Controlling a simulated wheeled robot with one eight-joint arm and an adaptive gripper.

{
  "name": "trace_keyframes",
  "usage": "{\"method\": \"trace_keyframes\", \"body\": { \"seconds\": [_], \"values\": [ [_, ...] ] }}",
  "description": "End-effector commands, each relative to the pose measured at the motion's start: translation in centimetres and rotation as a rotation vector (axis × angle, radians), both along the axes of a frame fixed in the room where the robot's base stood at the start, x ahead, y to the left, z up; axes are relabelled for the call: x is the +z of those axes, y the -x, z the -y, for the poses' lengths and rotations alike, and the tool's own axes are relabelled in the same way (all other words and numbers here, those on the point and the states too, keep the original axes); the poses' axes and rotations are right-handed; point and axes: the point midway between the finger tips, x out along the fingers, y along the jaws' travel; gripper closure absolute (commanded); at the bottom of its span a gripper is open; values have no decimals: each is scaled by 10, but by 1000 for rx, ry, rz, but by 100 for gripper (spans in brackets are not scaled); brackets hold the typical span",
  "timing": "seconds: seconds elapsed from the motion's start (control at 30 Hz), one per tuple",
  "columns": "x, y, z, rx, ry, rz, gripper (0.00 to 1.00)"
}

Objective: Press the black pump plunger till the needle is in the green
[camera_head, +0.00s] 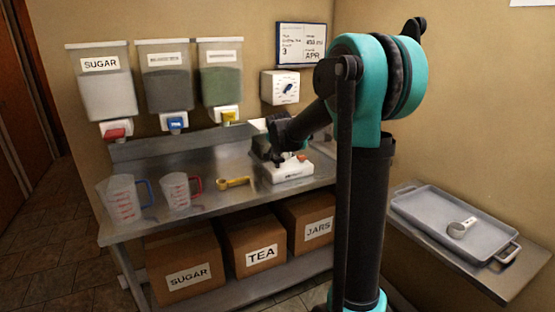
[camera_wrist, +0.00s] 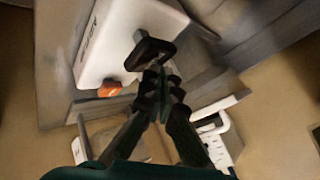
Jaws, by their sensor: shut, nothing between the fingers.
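A white pump unit (camera_head: 290,170) with an orange-red part stands at the right end of the steel table, partly hidden by my arm. In the wrist view its white body (camera_wrist: 128,30) fills the top, with the orange part (camera_wrist: 110,89) on its near edge. A black handle, seemingly the plunger (camera_wrist: 152,48), sticks out from it. My gripper (camera_wrist: 160,80) is shut and empty, with its fingertips right at the handle's lower edge. I cannot tell whether they touch it. No needle or green zone on the pump can be made out.
A white dial box (camera_head: 281,88) hangs on the wall beside three dispensers (camera_head: 165,75). A grey tray (camera_head: 420,208) is on the right shelf.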

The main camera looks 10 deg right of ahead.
Motion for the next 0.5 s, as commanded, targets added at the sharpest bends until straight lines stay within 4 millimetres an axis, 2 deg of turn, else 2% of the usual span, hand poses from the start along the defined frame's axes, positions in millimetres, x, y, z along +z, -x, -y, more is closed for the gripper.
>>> {"method": "trace_keyframes", "body": {
  "seconds": [0.5],
  "values": [
    [-6, 0, 0, 0, 0, 0, 100]
  ]
}}
